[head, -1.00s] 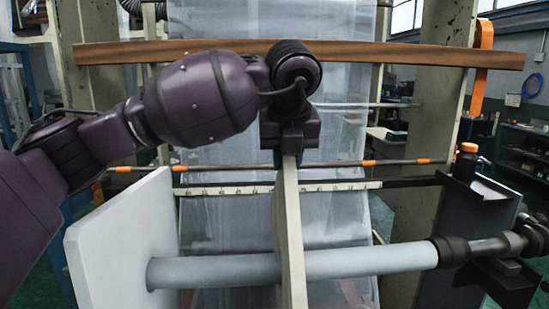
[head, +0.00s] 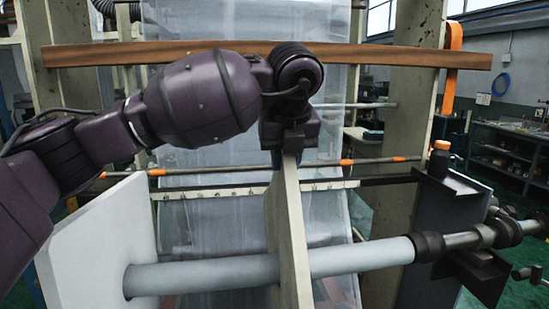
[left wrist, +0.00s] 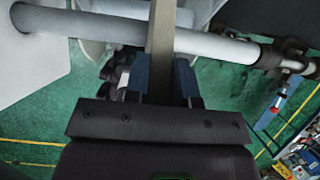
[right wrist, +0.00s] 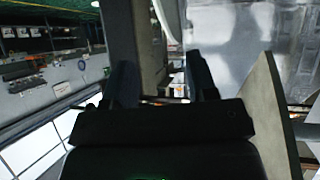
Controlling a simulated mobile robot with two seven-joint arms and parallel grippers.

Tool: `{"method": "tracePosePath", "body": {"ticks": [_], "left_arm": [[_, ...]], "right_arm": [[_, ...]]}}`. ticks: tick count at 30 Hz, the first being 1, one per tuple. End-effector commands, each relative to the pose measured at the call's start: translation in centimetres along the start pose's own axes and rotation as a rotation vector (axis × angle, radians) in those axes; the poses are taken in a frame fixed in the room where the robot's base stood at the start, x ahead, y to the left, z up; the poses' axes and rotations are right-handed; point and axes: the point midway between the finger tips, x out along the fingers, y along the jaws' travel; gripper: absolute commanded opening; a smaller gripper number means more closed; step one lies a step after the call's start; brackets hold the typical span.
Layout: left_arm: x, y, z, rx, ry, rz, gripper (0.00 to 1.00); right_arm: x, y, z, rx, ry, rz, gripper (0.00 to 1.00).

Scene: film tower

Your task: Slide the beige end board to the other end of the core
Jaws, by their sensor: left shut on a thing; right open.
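The beige end board (head: 290,235) stands upright around the pale grey core (head: 360,258), a little right of the middle of its visible length. My left gripper (head: 288,160) is shut on its top edge. In the left wrist view the board (left wrist: 161,40) runs between the blue fingers of my left gripper (left wrist: 161,78), and the core (left wrist: 215,46) passes beyond. A white end board (head: 95,245) stands at the core's left end. My right gripper (right wrist: 162,78) shows only in its wrist view, open, with nothing seen gripped.
A dark chuck and shaft (head: 465,242) meet the core's right end. Behind are a wooden beam (head: 400,55), a rod with orange bands (head: 230,170) and hanging clear film (head: 210,110). The core between beige board and chuck is bare. An orange-capped bottle (head: 438,160) stands at right.

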Motion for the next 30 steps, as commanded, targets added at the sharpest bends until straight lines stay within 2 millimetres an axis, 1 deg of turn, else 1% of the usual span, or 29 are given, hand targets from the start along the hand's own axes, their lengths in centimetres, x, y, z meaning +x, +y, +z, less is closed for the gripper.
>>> {"method": "tracePosePath", "body": {"ticks": [1,30], "left_arm": [[0.5,-0.5,-0.2,0.002,0.007,0.001,0.0],[0.6,-7.5,-0.3,0.002,0.009,0.0,0.0]], "right_arm": [[0.0,0.0,0.1,0.0,0.0,0.0,0.52],[-0.2,0.0,-0.3,0.0,0.001,0.0,0.52]]}}
